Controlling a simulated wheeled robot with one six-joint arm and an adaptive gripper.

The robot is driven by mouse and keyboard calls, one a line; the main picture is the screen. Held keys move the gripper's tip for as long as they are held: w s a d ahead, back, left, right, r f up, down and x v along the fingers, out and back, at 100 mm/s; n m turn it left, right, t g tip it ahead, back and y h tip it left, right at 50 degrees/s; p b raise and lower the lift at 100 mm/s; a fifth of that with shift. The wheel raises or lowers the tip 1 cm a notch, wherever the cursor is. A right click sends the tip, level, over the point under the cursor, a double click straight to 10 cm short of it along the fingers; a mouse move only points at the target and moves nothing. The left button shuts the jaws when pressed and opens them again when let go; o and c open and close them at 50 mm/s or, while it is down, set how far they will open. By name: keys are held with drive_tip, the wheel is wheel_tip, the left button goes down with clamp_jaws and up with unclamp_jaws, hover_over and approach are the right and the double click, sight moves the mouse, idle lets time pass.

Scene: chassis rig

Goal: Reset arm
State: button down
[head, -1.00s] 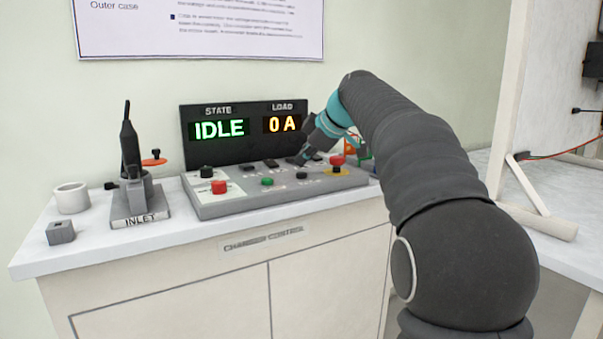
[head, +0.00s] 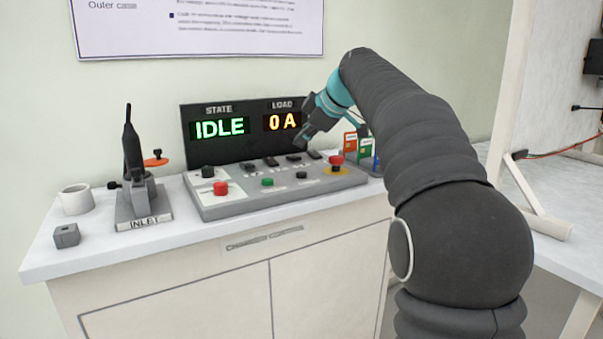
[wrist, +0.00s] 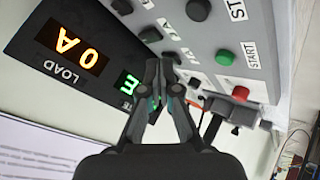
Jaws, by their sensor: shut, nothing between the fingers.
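My gripper (head: 302,140) is shut and empty. In the head view it hangs above the back right of the control panel (head: 240,205), in front of the display's right end. My arm curves in from the right. The display (head: 228,146) reads IDLE under STATE and 0 A under LOAD. In the wrist view the closed fingers (wrist: 163,62) point at the panel and its row of black switches, with a gap to them. The wrist view shows the panel upside down, with the green START button (wrist: 225,57) and a red button (wrist: 240,92).
A black plug stands in the INLET block (head: 143,208) at left. A white mug (head: 76,200) and a small grey block (head: 66,236) are near it. A red knob on a yellow base (head: 336,164) is at the panel's right end. Coloured cards (head: 364,148) stand behind my arm.

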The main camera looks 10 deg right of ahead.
drive_tip(key=s+a+f+m+g+h, duration=0.1)
drive_tip(key=s+f+m, duration=0.3)
drive_tip(key=s, duration=0.6)
drive_tip(key=s+a+f+m+h, duration=0.1)
drive_tip(key=s+f+m, duration=0.3)
drive_tip(key=s, duration=0.5)
drive_tip(key=s+d+f+m+g+h, duration=0.1)
drive_tip(key=s+f+m, duration=0.6)
drive_tip(key=s+f, duration=1.1)
drive_tip(key=s+h, duration=0.1)
drive_tip(key=s, duration=0.2)
drive_tip(key=shift+d+h, duration=0.3)
drive_tip(key=shift+d, duration=0.1)
